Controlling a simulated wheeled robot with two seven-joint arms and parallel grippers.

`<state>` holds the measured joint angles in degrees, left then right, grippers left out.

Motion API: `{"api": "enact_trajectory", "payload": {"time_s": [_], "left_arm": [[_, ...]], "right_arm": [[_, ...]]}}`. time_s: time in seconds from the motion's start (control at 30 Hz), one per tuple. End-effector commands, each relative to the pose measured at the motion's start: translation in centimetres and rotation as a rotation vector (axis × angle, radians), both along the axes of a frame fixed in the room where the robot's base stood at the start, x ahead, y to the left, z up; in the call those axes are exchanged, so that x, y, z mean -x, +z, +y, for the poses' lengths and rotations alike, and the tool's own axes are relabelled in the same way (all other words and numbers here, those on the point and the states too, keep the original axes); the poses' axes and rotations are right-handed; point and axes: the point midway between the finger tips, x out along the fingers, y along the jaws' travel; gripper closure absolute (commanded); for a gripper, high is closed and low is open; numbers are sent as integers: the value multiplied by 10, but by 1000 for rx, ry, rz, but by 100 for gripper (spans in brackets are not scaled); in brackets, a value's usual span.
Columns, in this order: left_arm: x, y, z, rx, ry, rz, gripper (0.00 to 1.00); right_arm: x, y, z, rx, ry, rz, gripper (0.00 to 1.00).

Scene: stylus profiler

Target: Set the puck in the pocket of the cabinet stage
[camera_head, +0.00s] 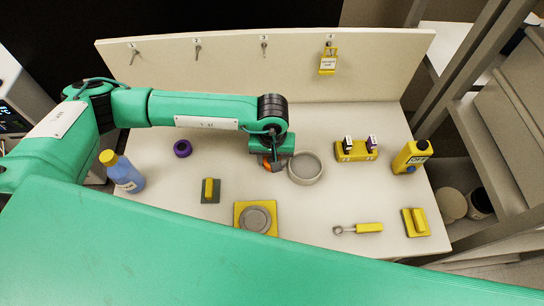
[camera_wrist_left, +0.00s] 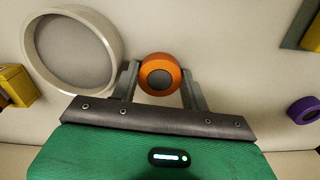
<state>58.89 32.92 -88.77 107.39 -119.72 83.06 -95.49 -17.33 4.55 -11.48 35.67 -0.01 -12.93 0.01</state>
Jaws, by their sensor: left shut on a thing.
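An orange round puck with a dark grey centre (camera_wrist_left: 160,75) sits between the two fingers of my left gripper (camera_wrist_left: 160,88), which is shut on it. In the head view the orange puck (camera_head: 267,163) shows only in part under the left gripper (camera_head: 273,160), over the middle of the bench, just left of the round grey dish (camera_head: 305,168). I cannot tell whether the puck touches the bench. The cabinet stage and its pocket cannot be made out; a white cabinet with a dark display (camera_head: 14,118) shows in part at the left edge. My right gripper is not in view.
On the bench (camera_head: 330,205) are a purple ring (camera_head: 182,148), a blue bottle (camera_head: 126,174), a yellow-and-grey block (camera_head: 210,190), a yellow plate with a grey disc (camera_head: 257,217), a yellow-handled tool (camera_head: 368,227), a yellow holder (camera_head: 355,152) and a yellow device (camera_head: 411,157). A pegboard panel (camera_head: 220,60) stands behind.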

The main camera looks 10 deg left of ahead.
Motion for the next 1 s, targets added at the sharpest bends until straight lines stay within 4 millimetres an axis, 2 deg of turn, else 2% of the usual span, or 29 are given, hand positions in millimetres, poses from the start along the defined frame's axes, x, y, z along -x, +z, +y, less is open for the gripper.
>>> {"api": "enact_trajectory", "payload": {"time_s": [0.17, 0.2, 0.23, 0.4, 0.63, 0.67, 0.83, 1.0], "left_arm": [[0, -3, 0, 0, 0, 0, 95], [0, -2, 0, 0, 0, 0, 50], [0, -2, 0, 0, 0, 0, 45], [0, -2, 0, 0, 1, 0, 45], [0, 3, 0, 0, 1, 0, 45], [-1, 5, 0, 1, 0, -2, 45], [-2, 36, 0, 2, -1, -5, 45], [-1, 74, 0, 1, 0, -6, 45]], "right_arm": [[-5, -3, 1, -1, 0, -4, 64], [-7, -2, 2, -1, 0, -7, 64], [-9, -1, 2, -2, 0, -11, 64], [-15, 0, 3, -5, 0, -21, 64], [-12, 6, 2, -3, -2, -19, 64], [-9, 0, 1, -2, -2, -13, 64], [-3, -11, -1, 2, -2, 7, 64], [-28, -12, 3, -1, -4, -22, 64]]}}
